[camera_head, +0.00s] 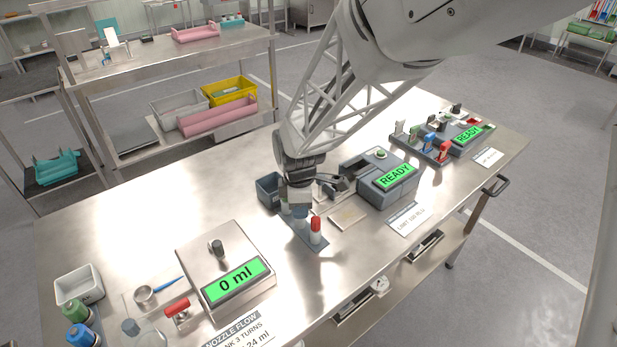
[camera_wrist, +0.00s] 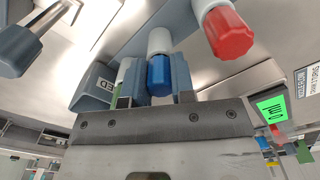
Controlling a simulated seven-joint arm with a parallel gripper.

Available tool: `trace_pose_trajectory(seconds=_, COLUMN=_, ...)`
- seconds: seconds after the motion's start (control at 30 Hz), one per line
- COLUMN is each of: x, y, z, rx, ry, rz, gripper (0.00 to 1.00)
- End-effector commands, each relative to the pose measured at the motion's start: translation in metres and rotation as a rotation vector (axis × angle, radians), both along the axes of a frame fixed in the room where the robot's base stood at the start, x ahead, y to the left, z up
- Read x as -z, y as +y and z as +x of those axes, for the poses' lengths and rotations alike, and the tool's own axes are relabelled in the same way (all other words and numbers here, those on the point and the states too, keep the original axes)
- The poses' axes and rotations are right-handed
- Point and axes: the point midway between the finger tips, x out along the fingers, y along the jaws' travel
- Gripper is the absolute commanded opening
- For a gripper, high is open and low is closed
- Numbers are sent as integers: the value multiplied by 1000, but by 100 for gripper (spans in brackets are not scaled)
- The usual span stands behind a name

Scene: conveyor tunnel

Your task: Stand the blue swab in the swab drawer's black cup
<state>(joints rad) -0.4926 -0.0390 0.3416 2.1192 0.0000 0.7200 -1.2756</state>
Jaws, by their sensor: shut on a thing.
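My gripper (camera_wrist: 155,85) is shut on the blue swab (camera_wrist: 159,76), a blue-capped white tube between its two grey fingers in the wrist view. In the head view my gripper (camera_head: 300,198) is low over the blue-grey rack (camera_head: 312,244), hiding most of the blue swab. I cannot tell whether the swab's far end is still in the rack. A red-capped swab (camera_wrist: 229,34) stands close beside it; it also shows in the head view (camera_head: 316,229). A green-capped one (camera_wrist: 124,80) is partly hidden behind a finger. I cannot make out the swab drawer's black cup.
A dark bin (camera_head: 268,191) stands just left of my gripper. A grey device reading READY (camera_head: 392,178) is to the right, with a flat tan pad (camera_head: 347,215) before it. The metal dispenser reading 0 ml (camera_head: 225,270) is at front left. Bare table lies at back left.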

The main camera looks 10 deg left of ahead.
Motion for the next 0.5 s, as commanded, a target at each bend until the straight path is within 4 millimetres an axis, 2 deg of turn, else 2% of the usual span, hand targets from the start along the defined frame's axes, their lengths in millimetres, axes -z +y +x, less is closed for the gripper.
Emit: trace_pose_trajectory(seconds=0.5, x=-13, y=0, z=0, rx=0, ry=-1, rz=0, gripper=0)
